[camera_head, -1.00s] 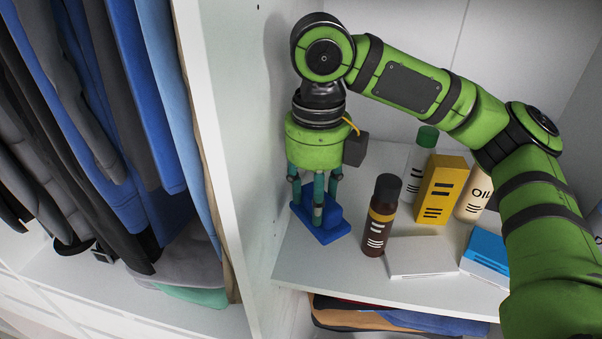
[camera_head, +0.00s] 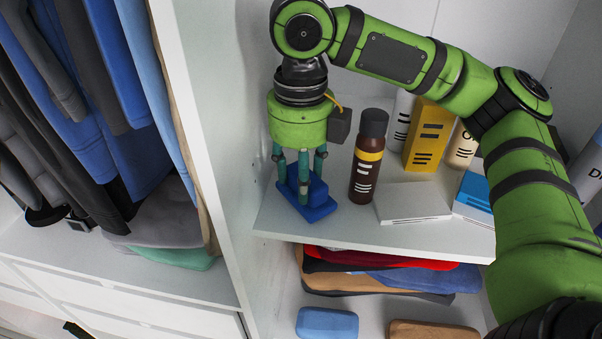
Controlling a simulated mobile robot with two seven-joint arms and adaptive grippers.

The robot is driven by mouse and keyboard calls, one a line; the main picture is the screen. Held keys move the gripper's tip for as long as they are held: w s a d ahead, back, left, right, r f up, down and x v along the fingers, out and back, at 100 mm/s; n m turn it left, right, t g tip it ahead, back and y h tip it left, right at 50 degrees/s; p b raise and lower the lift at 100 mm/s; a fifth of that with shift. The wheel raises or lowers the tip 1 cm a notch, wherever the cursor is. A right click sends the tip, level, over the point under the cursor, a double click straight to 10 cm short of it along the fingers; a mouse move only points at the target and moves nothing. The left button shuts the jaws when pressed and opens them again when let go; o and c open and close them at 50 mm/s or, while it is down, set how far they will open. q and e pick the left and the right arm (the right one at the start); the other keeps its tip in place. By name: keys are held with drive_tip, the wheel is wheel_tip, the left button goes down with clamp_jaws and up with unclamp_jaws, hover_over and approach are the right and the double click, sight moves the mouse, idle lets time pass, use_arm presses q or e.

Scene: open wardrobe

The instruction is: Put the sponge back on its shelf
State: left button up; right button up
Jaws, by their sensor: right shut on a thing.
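My right gripper (camera_head: 301,182) points down at the left end of the white shelf (camera_head: 412,236), beside the wardrobe's upright panel. It is shut on the blue sponge (camera_head: 318,192). A wider flat blue part shows beneath the fingers; I cannot tell whether it belongs to the sponge. The sponge is over the shelf near its front edge; whether it touches the board is hard to tell. My left gripper is not in view.
A brown bottle (camera_head: 368,158) stands just right of the gripper. A white box (camera_head: 412,202), a blue-and-white box (camera_head: 474,196) and a yellow box (camera_head: 429,136) stand further right. Folded clothes (camera_head: 385,275) lie below. Hanging clothes (camera_head: 90,90) fill the left bay.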

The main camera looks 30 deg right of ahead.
idle(0.3)
drive_tip(key=shift+f, duration=0.5)
drive_tip(key=o, duration=1.4)
drive_tip(key=shift+c, duration=0.2)
wheel_tip(320, 180, up, 12)
